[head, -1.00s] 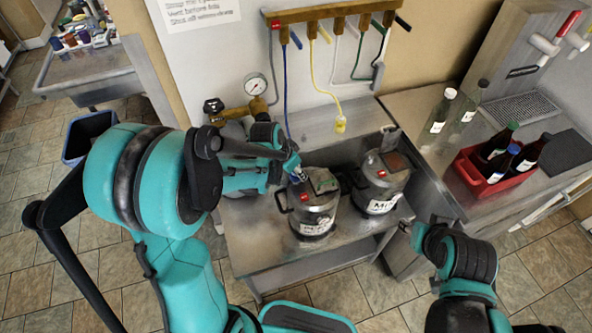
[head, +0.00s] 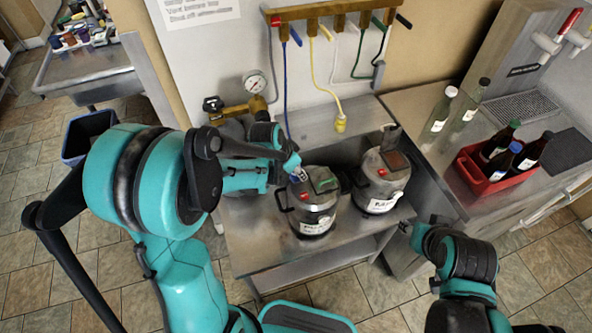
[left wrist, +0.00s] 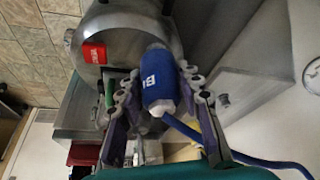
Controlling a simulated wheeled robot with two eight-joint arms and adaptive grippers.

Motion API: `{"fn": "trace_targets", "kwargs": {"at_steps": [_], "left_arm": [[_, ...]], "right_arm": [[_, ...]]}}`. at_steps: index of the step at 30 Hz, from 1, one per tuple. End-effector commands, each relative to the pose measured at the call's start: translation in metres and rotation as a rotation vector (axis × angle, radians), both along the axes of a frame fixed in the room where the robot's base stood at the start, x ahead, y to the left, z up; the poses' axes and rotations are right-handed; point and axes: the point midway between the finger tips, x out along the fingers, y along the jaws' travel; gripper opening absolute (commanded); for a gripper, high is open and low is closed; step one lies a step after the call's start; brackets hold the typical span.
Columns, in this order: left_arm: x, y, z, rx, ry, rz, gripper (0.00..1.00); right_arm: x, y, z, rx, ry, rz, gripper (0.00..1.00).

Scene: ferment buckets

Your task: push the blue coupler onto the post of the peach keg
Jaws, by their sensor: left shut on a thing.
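My left gripper (head: 292,165) is shut on the blue coupler (left wrist: 159,82), which has white lettering and a blue hose trailing from its lower end. It is at the top of the nearer, left steel keg (head: 313,212). In the left wrist view the coupler's far end meets a short metal post (left wrist: 157,47) by the keg lid (left wrist: 110,25); I cannot tell how far it sits on it. The keg's label is too blurred to read surely. A second steel keg (head: 380,190) stands to its right. My right gripper (head: 428,232) is near the bench's right side, its fingers unclear.
A rail (head: 325,12) on the wall carries several hoses. A yellow coupler (head: 340,125) hangs behind the kegs. A gauge (head: 255,83) on a brass fitting stands behind my left arm. A red crate (head: 482,172) with bottles sits on the right counter. Bare bench (head: 265,252) shows in front.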

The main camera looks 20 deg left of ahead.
Motion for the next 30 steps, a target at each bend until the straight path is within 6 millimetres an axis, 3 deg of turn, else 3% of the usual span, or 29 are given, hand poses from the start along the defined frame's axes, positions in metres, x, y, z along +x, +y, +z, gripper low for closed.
{"fn": "trace_targets", "kwargs": {"at_steps": [30], "left_arm": [[0.0, 0.0, -0.01, 0.0, 0.0, 0.0, 0.01]], "right_arm": [[0.0, 0.0, -0.01, 0.0, 0.0, 0.0, 0.4]]}}
